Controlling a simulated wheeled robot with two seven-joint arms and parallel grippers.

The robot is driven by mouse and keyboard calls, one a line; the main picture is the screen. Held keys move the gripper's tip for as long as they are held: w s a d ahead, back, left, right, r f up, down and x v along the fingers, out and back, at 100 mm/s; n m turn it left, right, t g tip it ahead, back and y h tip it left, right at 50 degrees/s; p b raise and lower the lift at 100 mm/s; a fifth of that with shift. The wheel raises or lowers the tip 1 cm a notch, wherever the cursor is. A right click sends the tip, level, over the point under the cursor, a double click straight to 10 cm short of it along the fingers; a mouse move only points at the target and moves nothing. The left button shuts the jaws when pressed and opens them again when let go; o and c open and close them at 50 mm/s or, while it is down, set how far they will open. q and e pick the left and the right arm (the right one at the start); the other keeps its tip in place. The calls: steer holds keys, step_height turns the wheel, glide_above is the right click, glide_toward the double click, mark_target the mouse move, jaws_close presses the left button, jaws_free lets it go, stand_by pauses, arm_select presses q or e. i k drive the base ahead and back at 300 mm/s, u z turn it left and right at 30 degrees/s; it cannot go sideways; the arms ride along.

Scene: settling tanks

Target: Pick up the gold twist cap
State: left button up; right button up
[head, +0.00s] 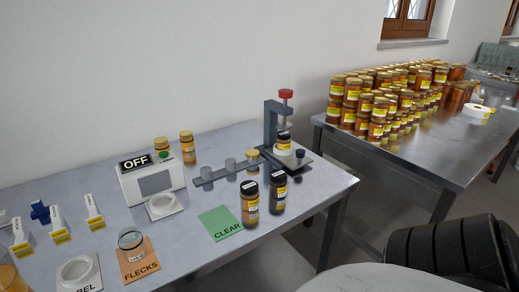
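A small gold round piece, which looks like the gold twist cap (253,168), is at the right end of a dark rail (217,175), by the last of its grey pegs. It is too small to tell whether it lies on the rail or beside it. A press (270,124) with a red knob stands just right of it, with a small jar (283,144) in it. Two dark-lidded jars (250,204) (278,193) stand in front of the rail.
A white box marked OFF (151,180), a green CLEAR mat (221,223) and an orange FLECKS mat (141,262) are on the table. Gold-lidded jars (187,148) stand behind the box. Many jars crowd the right table (440,165). A black ribbed object (440,247) is at lower right.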

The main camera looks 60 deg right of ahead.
mark_target(252, 154)
steer(key=u, duration=1.3)
steer(key=k, duration=1.5)
steer(key=z, duration=1.6)
steer(key=i, duration=0.45)
